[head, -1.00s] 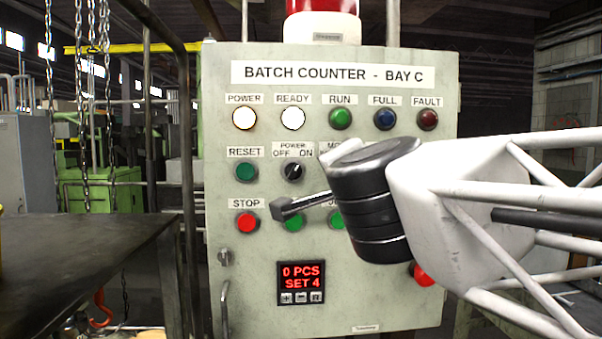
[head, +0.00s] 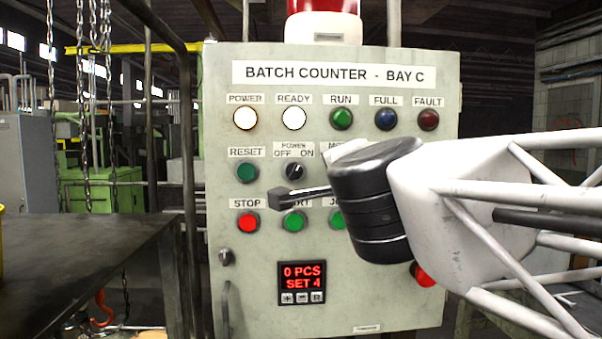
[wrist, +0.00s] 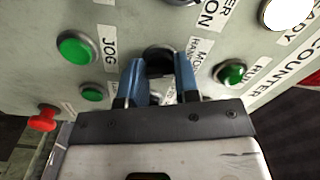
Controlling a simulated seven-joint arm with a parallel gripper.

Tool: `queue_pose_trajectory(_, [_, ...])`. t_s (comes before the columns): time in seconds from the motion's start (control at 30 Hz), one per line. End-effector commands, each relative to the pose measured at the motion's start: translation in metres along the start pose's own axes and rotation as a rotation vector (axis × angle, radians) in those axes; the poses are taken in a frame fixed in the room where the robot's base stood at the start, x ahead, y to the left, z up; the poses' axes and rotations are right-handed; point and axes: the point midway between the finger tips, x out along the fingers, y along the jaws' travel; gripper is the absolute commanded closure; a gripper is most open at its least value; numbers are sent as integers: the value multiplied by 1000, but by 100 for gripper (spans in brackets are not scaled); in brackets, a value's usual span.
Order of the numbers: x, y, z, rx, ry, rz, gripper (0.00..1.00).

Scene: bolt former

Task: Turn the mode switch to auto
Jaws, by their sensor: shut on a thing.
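The mode switch (wrist: 159,58) is a dark round knob on the grey panel, in the upper middle of the wrist view. Its label (wrist: 197,58) is partly visible beside it, beginning "MODE HAN". My gripper (wrist: 160,70) has blue fingers, one on each side of the knob, and is shut on it. The fingers cover much of the knob, so I cannot tell where its pointer stands. In the head view my wrist hides the switch and the fingertips; only the start of the mode label shows.
Green buttons (wrist: 76,48) and (wrist: 231,73) lie close to either side of my fingers. A red button (head: 423,276) sits below my wrist. The power switch (head: 294,172) and reset button (head: 247,172) are to the left. The display (head: 302,283) reads 0 PCS, SET 4.

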Motion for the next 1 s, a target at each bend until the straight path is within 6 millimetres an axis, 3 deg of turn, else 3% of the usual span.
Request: queue_pose_trajectory(1.0, [0,-2,-1,837,-1,0,94])
